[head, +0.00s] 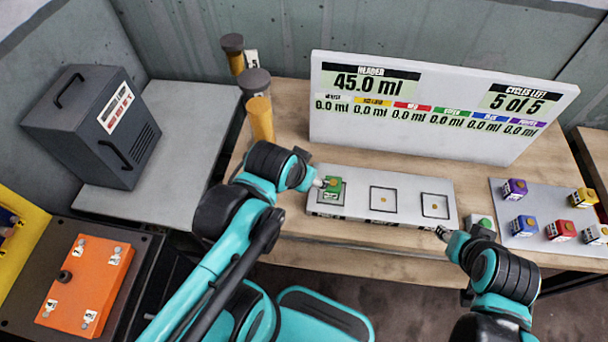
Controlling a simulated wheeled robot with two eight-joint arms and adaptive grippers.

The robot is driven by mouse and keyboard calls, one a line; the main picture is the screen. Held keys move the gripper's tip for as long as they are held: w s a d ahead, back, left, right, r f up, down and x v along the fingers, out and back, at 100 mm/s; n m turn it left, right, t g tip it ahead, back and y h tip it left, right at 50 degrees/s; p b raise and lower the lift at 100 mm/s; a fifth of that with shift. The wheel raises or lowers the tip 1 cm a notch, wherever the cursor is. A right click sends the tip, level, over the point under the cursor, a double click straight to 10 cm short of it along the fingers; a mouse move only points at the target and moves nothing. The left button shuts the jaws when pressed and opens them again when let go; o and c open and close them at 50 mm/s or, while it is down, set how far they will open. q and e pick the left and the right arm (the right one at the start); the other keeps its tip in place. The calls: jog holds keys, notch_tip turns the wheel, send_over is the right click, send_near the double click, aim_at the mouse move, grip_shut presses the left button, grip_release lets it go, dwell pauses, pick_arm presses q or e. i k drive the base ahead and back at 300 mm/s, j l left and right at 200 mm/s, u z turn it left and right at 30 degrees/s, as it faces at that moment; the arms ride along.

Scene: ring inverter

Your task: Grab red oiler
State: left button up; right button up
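The red oiler (560,230) is a small red and white block with a round cap. It stands on the light grey tray (508,190) at the right of the wooden table, among other coloured oilers. My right gripper (442,232) is left of that tray, by the right front corner of the white three-square block, well apart from the red oiler. My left gripper (322,183) is at the block's left square, beside or touching a green piece (332,191). Both grippers are too small to tell whether their fingers are open or shut.
Purple (515,188), blue (523,227), yellow (583,197) and white (595,234) oilers surround the red one. A green-topped piece (482,223) is by my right wrist. The white block (410,194) has two empty squares. A display board (430,140) stands behind.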

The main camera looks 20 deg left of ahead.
aim_at(560, 231)
jog(key=z, duration=1.4)
jog(key=i+l+z, duration=0.15)
jog(key=i+l, duration=0.3)
jog(key=i, duration=0.15)
jog(key=i+l+z, duration=0.15)
jog(key=i+l, duration=0.25)
jog(key=i, duration=0.2)
